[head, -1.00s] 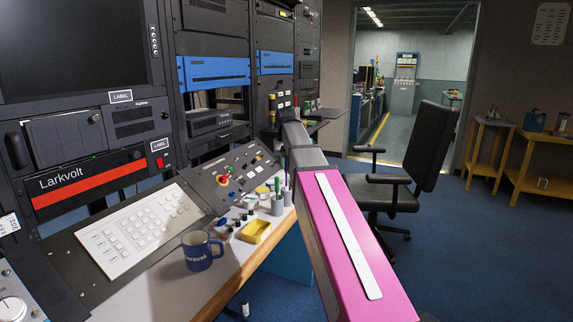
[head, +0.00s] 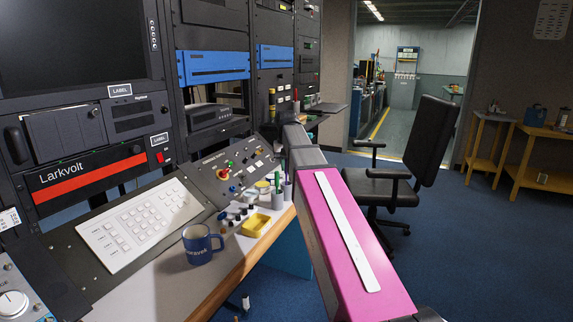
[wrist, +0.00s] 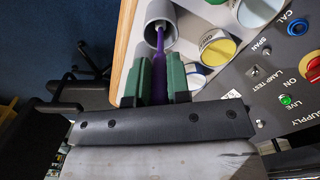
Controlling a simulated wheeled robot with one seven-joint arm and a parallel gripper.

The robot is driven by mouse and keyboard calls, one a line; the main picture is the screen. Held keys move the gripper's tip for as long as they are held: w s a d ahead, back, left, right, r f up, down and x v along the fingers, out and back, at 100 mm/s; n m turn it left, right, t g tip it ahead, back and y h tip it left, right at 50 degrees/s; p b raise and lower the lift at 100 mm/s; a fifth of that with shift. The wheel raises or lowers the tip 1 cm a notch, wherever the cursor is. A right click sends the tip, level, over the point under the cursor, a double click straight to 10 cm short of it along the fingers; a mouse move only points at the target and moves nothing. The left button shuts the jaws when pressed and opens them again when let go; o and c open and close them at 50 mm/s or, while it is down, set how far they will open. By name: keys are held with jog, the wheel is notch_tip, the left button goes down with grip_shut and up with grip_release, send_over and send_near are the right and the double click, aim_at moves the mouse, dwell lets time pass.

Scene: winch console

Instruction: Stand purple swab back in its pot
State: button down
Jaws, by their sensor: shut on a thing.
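The purple swab (wrist: 159,58) is between the green finger pads of my gripper (wrist: 160,82) in the wrist view, and the gripper is shut on it. The swab's far end overlaps the mouth of a grey round pot (wrist: 163,12). How deep it reaches inside I cannot tell. In the head view, grey pots (head: 277,201) stand on the console desk beside my pink arm. My gripper is hidden behind my arm there.
Round tins, one with a yellow label (wrist: 217,48), sit right beside the pot in the wrist view. Console buttons and switches (wrist: 287,101) are close on the right.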

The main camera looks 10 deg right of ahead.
jog(key=shift+f, duration=0.1)
dwell(0.3)
jog(key=shift+f, duration=0.9)
dwell(0.4)
jog(key=c, duration=1)
grip_release()
jog(key=shift+r, duration=0.1)
jog(key=shift+r, duration=4.9)
